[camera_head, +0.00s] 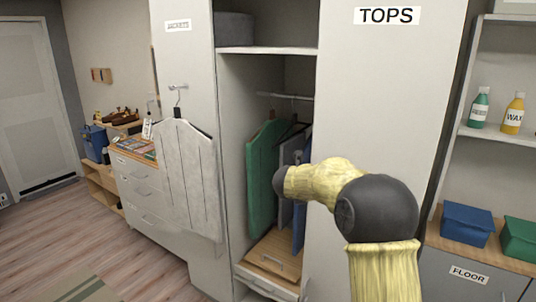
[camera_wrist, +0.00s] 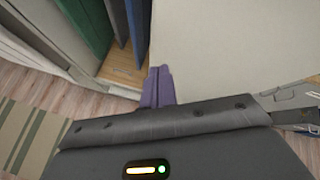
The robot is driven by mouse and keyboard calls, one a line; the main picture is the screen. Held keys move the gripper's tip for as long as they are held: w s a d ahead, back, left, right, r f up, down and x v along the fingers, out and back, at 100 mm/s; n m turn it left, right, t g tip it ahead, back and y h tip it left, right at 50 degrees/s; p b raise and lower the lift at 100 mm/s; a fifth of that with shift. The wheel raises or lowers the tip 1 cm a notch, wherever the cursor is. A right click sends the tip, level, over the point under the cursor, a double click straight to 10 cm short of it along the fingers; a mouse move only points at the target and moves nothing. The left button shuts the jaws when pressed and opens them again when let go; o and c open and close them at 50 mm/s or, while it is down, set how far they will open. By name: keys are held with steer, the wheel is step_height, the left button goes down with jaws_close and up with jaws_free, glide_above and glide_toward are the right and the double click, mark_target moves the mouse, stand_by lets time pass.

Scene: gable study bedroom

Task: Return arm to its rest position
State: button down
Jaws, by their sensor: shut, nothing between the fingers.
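My arm rises at the lower right of the head view, with yellow-sleeved links and dark joints, bent in front of the open wardrobe (camera_head: 345,30). Its forward end points left toward the hanging clothes; the fingers are not visible there. In the wrist view my gripper (camera_wrist: 158,82) shows two purple fingers side by side, shut and empty. I cannot tell whether the fingers touch anything.
A green garment (camera_head: 264,180) and blue ones hang inside the wardrobe. A pale jacket (camera_head: 188,170) hangs on its left door. Shelves at right hold bottles (camera_head: 479,108), a blue bin (camera_head: 467,224) and a green bin (camera_head: 520,238). Wooden floor (camera_head: 60,235) is open at left.

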steer(key=s+f+m+g+y, duration=0.1)
steer(key=s+f+m, duration=0.3)
steer(key=s+m, duration=0.7)
steer(key=s+f+m+g+y, duration=0.2)
steer(key=s+f+m+g, duration=0.2)
steer(key=s+m, duration=0.8)
steer(key=s+f+m+g+y, duration=0.1)
steer(key=s+f+m, duration=0.4)
steer(key=s+m, duration=0.7)
steer(key=s+g, duration=0.1)
steer(key=s, duration=0.2)
steer(key=shift+s+d+f, duration=0.2)
steer(key=shift+d+f, duration=0.1)
steer(key=shift+d, duration=0.05)
steer(key=c, duration=2.1)
jaws_free()
steer(key=shift+w, duration=0.1)
